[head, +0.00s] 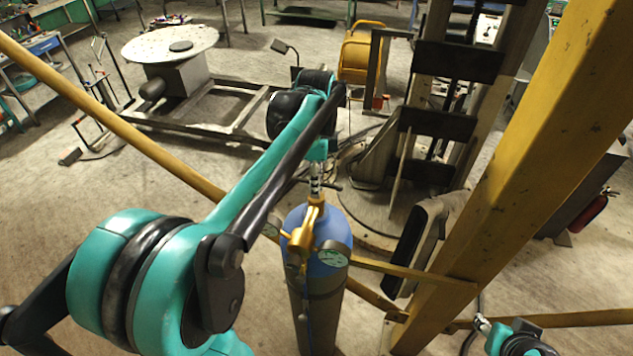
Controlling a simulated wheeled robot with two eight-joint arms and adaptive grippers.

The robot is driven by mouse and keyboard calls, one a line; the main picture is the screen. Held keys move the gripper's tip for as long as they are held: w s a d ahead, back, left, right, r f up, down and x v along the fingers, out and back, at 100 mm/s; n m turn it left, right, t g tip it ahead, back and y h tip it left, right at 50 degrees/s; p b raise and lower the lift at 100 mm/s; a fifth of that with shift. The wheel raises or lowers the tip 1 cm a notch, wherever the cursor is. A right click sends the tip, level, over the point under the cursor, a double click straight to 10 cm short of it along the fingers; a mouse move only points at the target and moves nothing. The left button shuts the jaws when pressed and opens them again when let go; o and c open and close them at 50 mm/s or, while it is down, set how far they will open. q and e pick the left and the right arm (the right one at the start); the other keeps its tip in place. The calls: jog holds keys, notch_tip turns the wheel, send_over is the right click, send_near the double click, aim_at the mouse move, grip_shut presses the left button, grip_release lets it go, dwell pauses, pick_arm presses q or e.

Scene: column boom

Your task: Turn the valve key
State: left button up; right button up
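A blue gas cylinder (328,222) stands upright near the lower middle of the head view, with a brass valve and regulator (303,235) and round gauges (335,254) at its top. My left arm reaches over from the left, and my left gripper (316,188) points down right above the cylinder's brass valve. A small dark bar shows beside its fingertips; I cannot tell whether this is the valve key or whether the fingers touch it. The gripper's opening is too small to judge. My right gripper (481,325) is at the bottom right, away from the cylinder, its opening unclear.
A thick yellow beam (535,165) slants down right of the cylinder, with thin yellow bars (420,271) crossing behind and left of it. A dark column frame (455,60) stands behind. A round turntable (170,44) is at the back left. Concrete floor is open at left.

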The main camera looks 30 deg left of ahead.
pick_arm(q)
jog(key=shift+w+f, duration=0.1)
jog(key=shift+f, duration=0.6)
